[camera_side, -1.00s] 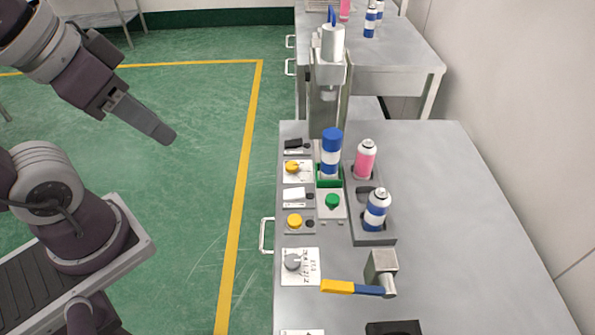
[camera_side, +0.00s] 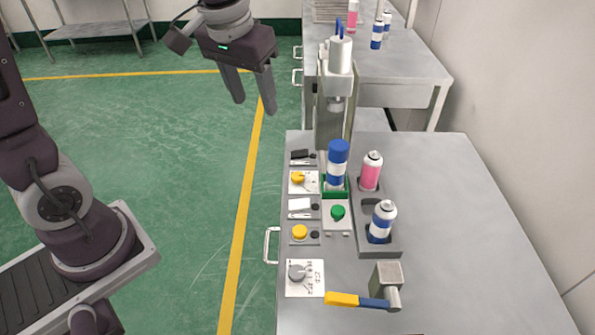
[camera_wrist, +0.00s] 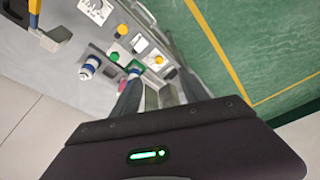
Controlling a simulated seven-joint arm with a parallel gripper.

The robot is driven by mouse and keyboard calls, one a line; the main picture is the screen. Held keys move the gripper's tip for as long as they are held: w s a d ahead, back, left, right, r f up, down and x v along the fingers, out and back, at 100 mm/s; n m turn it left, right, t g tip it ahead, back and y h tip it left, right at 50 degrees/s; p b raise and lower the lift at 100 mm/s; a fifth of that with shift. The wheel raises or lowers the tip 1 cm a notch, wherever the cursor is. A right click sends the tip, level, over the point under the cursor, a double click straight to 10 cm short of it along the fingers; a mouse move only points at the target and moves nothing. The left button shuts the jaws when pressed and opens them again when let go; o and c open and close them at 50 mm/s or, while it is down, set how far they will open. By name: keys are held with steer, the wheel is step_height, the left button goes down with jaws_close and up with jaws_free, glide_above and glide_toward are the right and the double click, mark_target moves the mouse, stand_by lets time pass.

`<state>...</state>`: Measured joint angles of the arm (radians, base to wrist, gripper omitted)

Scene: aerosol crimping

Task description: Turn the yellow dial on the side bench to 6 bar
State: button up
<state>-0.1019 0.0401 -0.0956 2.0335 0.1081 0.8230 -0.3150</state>
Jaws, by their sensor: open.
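The yellow dial (camera_side: 298,178) is a small knob on a white marked plate near the far left edge of the side bench (camera_side: 450,230). It also shows in the wrist view (camera_wrist: 159,60). Its scale is too small to read in either view. My gripper (camera_side: 254,104) is open and empty, fingers pointing down, high above the floor side of the bench. It is up and left of the dial in the side view, clearly apart from it.
A second yellow knob (camera_side: 299,231), a grey dial (camera_side: 297,271) and a green button (camera_side: 338,212) are close by. A blue-capped can (camera_side: 337,165) stands before the crimping press (camera_side: 333,95). A yellow-blue lever (camera_side: 357,301) is nearer. The bench's right side is clear.

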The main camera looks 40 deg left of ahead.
steer(key=w+f+n+g, duration=0.1)
steer(key=w+f, duration=0.5)
steer(key=n+g, duration=0.1)
steer(key=n, duration=0.1)
glide_toward(297, 176)
steer(key=shift+g+h, duration=0.4)
steer(key=f, duration=0.8)
steer(key=shift+w+a+f, duration=0.15)
steer(key=shift+w+a, duration=0.2)
steer(key=shift+w, duration=0.05)
steer(key=shift+c, duration=0.2)
jaws_close()
